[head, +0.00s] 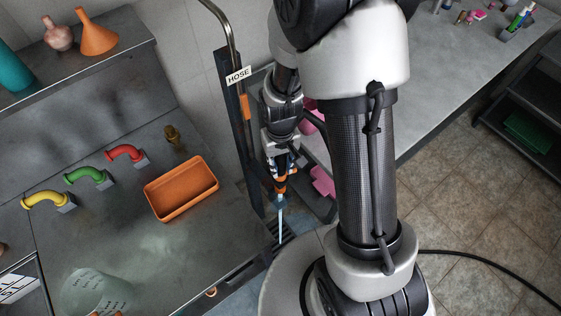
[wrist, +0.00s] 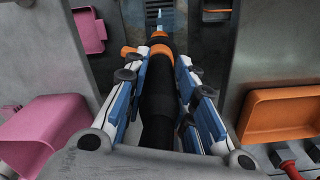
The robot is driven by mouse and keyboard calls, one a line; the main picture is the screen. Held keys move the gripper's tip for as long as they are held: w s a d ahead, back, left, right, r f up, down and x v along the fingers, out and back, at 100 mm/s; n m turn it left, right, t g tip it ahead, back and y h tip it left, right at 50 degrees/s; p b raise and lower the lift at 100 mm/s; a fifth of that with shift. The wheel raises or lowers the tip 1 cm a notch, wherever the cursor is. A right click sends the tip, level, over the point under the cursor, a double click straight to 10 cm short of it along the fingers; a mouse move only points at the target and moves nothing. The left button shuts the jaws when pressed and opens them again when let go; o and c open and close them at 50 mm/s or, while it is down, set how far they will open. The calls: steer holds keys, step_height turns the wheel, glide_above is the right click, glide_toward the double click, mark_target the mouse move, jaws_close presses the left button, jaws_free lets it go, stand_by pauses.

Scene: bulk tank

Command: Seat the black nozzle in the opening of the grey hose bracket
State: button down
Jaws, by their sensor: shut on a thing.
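The black nozzle (wrist: 158,100) lies between the blue-and-white fingers of my gripper (wrist: 161,62) in the wrist view. It has an orange collar and a small orange lever, and a pale tip or jet shows beyond it. In the head view my gripper (head: 281,163) points down, and the nozzle (head: 281,184) hangs below it with a pale blue streak under it. A dark upright post with a HOSE sign (head: 238,75) stands just left of my gripper. I cannot make out the grey hose bracket or its opening; my arm hides part of that area.
A steel counter at left carries an orange tray (head: 182,189), several coloured pipe elbows (head: 125,153) and a clear container (head: 97,292). Pink bins (wrist: 40,130) flank the wrist view's left. A grey worktop (head: 450,70) lies to the right. The tiled floor there is open, crossed by a black cable.

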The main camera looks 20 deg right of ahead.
mark_target(281, 182)
steer(key=shift+f+b, duration=4.75)
steer(key=shift+f, duration=1.25)
steer(key=shift+f+b, duration=0.45)
steer(key=shift+f, duration=0.15)
steer(key=c, duration=1.2)
jaws_free()
steer(key=shift+c, duration=0.2)
step_height(281, 182, up, 12)
steer(key=shift+r, duration=0.1)
